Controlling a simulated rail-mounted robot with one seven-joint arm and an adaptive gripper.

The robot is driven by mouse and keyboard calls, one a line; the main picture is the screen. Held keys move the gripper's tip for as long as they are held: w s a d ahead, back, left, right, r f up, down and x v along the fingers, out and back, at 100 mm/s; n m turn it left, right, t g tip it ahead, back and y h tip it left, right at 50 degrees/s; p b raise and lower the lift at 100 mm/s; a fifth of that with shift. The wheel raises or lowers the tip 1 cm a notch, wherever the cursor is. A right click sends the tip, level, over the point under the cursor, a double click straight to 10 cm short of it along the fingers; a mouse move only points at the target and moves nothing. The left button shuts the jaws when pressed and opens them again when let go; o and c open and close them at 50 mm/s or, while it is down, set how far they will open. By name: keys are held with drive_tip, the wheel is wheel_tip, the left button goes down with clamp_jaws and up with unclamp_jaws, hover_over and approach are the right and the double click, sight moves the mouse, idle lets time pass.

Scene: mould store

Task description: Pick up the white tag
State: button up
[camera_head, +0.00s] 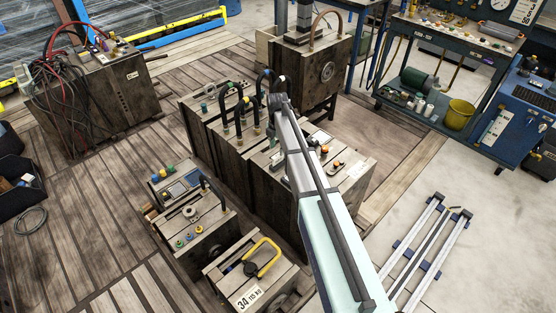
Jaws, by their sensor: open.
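Several white labels show, and I cannot tell which is the white tag. A white piece (321,136) lies on top of the middle block, right of my arm, with a smaller white piece (356,170) near that block's right edge. My gripper (278,104) is at the far end of my arm, above the middle blocks near black curved handles. It is small and partly hidden by the arm; nothing is visibly held. It is apart from the "34" tag.
A block with red and black cables (100,58) stands at the left. A taller block (318,62) stands behind my gripper. A blue workbench with a yellow bucket (459,114) is at the right. Metal rails (440,240) lie on the floor. Planks at left are mostly clear.

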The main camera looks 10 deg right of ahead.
sight(278, 155)
drive_tip(key=shift+d+f+p, duration=0.15)
drive_tip(key=shift+f+p, duration=0.55)
drive_tip(key=shift+f, duration=1.95)
clamp_jaws()
